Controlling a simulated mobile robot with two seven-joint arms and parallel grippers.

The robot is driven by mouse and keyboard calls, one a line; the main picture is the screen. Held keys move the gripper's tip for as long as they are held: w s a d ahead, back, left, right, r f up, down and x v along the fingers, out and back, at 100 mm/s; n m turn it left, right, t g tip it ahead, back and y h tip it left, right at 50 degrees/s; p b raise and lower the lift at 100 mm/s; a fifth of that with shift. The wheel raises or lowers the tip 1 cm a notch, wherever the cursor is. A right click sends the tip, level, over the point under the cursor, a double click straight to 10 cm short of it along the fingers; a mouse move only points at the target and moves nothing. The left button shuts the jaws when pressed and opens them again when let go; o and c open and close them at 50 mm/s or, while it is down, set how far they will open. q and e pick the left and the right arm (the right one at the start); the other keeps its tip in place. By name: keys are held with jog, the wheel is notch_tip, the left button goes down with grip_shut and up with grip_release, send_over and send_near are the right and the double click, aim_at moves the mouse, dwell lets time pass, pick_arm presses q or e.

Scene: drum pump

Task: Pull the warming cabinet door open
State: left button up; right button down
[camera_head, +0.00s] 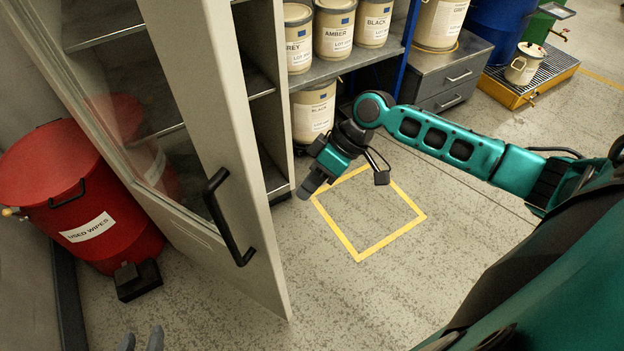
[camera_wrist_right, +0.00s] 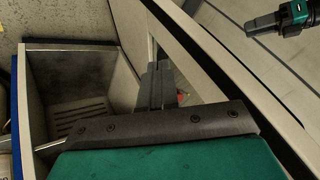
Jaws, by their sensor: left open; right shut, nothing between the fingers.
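The warming cabinet (camera_head: 266,110) stands at the upper left with shelves showing inside. Its door (camera_head: 215,100), a pale frame with a glass pane, stands swung open toward me. A black bar handle (camera_head: 226,218) is on the door's outer face, with no gripper on it. My right gripper (camera_head: 306,190) is shut and empty, to the right of the door's free edge. In the right wrist view its fingers (camera_wrist_right: 157,85) show close to a pale panel edge; contact cannot be told. My left gripper (camera_head: 141,342) is open at the bottom edge, mostly cut off, left of the handle.
A red used-wipes bin (camera_head: 80,185) stands left of the door, seen partly through the glass. Labelled tins (camera_head: 335,28) fill a shelf at the back beside grey drawers (camera_head: 445,75). The yellow floor square (camera_head: 370,212) is clear.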

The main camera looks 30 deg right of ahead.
jog(key=s+a+f, duration=0.1)
jog(key=a+f, duration=0.3)
jog(key=a, duration=0.2)
jog(key=shift+s+a+f+p, duration=0.25)
jog(key=shift+a+f+p, duration=0.05)
jog(key=shift+a, duration=0.1)
jog(key=shift+a, duration=0.1)
